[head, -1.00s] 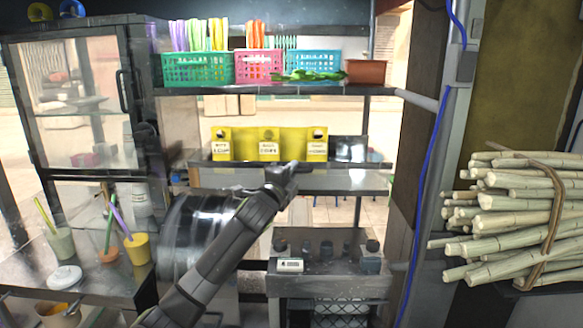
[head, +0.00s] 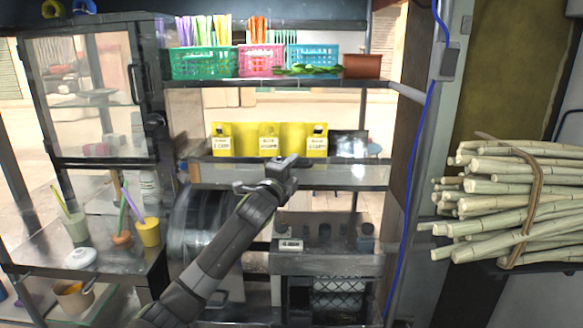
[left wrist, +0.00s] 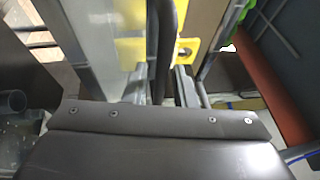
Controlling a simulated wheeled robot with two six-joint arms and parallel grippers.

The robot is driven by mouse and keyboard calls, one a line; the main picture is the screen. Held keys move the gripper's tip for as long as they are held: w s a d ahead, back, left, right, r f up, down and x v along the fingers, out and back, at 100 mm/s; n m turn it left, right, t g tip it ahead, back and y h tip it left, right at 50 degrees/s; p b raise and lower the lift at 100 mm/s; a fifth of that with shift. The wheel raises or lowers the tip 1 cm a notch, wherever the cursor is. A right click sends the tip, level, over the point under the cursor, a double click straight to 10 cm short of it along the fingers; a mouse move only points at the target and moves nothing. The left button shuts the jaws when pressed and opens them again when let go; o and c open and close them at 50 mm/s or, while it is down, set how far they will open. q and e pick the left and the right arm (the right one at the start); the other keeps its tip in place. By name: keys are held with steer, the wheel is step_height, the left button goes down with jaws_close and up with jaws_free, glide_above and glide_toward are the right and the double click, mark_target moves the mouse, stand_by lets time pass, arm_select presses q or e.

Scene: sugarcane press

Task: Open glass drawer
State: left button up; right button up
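A glass-fronted cabinet with a dark frame (head: 88,92) stands at the upper left in the head view. Its front looks closed, with a dark upright handle (head: 134,85) on the right side. My left gripper (head: 286,172) is in front of the middle shelf, well to the right of and below that handle. In the left wrist view its two fingers (left wrist: 162,86) stand apart. A dark bar (left wrist: 165,35) shows between them; I cannot tell whether they touch it. My right gripper is not in view.
Yellow boxes (head: 268,140) stand on the shelf behind the gripper. Coloured baskets (head: 203,63) stand on the shelf above. Cups with straws (head: 148,231) stand on the table below the cabinet. A cane bundle (head: 500,205) is at right.

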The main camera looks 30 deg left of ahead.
arm_select(q)
steer(key=shift+o, duration=0.4)
steer(key=b+v, duration=0.4)
steer(key=v, duration=1.3)
steer(key=shift+s+b, duration=0.25)
steer(key=shift+b, duration=0.05)
steer(key=shift+a, duration=0.1)
